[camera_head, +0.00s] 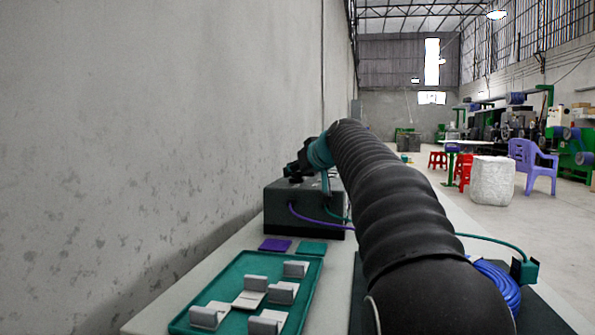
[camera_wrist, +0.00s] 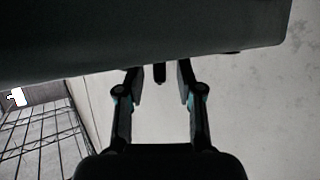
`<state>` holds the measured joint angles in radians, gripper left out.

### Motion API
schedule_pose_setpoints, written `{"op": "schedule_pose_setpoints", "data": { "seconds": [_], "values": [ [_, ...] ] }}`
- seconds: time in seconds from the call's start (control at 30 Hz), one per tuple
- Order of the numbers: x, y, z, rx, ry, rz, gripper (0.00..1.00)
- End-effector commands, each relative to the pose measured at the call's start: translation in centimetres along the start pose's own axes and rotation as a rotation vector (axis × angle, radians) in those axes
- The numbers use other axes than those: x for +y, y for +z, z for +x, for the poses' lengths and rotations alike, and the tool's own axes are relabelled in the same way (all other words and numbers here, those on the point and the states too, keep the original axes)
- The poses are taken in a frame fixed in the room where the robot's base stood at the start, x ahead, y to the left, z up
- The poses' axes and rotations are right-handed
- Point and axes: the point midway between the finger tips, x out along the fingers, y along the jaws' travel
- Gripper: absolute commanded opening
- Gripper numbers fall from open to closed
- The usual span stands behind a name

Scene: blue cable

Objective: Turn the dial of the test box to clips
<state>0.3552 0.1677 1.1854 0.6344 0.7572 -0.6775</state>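The test box (camera_head: 290,209) is a dark grey box on the bench against the left wall, with a purple and a teal lead at its front. My gripper (camera_head: 297,172) is at the top of the box, small and partly hidden by my arm. In the wrist view the dark box (camera_wrist: 150,35) fills the top. My two fingers (camera_wrist: 160,80) stand apart, with a small dark peg, perhaps the dial (camera_wrist: 159,74), between them. Gaps show on both sides of the peg. The dial's markings and setting cannot be seen.
A green tray (camera_head: 234,278) with several grey-white clip pieces lies in front of the box. A purple pad (camera_head: 275,245) and a teal pad (camera_head: 312,248) lie between them. A blue cable coil (camera_head: 499,286) and a teal connector (camera_head: 525,270) are right of my arm.

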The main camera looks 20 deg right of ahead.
Motion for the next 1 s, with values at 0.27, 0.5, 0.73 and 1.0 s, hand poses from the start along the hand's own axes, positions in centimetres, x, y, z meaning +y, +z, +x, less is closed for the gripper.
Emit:
{"op": "schedule_pose_setpoints", "data": {
  "seconds": [0.27, 0.5, 0.73, 1.0],
  "values": [
    [0.00, -0.01, 0.08, 0.000, 0.000, 0.000, 0.34],
    [-0.01, -0.01, 0.07, 0.000, 0.000, 0.000, 0.00],
    [-0.02, -0.07, 0.04, 0.000, 0.007, 0.002, 0.00],
    [-0.20, -0.29, -0.03, 0.001, 0.065, 0.026, 0.00]
  ]
}}
